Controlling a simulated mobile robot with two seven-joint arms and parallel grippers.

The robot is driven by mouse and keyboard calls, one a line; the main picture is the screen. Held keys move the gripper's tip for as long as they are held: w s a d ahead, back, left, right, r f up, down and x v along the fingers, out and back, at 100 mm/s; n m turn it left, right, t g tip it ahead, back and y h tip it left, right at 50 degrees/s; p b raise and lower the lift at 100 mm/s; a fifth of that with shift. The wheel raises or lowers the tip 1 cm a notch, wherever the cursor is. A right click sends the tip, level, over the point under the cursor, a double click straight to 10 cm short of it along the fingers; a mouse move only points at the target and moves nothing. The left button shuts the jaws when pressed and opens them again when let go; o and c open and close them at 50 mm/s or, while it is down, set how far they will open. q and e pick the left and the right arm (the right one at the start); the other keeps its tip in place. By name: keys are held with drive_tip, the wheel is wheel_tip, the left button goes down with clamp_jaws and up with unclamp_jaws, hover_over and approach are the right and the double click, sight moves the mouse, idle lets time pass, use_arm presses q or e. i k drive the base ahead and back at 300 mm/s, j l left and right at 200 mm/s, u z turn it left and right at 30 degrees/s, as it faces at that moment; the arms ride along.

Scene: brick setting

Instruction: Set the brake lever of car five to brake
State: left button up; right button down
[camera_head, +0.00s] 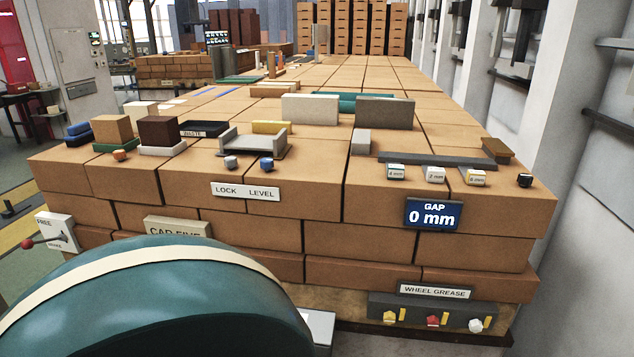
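The brake lever (43,239) is at the left edge of the head view, on a white plate (51,223) at the near left corner of the brick stack. Its red ball knob (27,244) points left, roughly level and slightly low. The plate reads FREE at the top, and a smaller word at the bottom looks like BRAKE. I cannot tell surely which setting the lever is at. A CAR FIVE sign (178,228) is to the right of it, with its lower part hidden. Neither of my grippers is in view.
A large brick-topped car (310,190) fills the middle, with LOCK and LEVEL knobs (266,164), a GAP 0 mm display (433,214) and loose blocks on top. A wheel grease panel (432,312) is low at the right. Open floor (25,200) shows at the left.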

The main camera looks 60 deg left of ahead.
sight(28, 244)
drive_tip(key=u, duration=3.6)
drive_tip(key=i, duration=0.75)
drive_tip(key=i+j+z, duration=0.1)
drive_tip(key=i, duration=0.65)
drive_tip(key=i+j, duration=0.1)
drive_tip(key=i, duration=0.65)
drive_tip(key=z, duration=0.05)
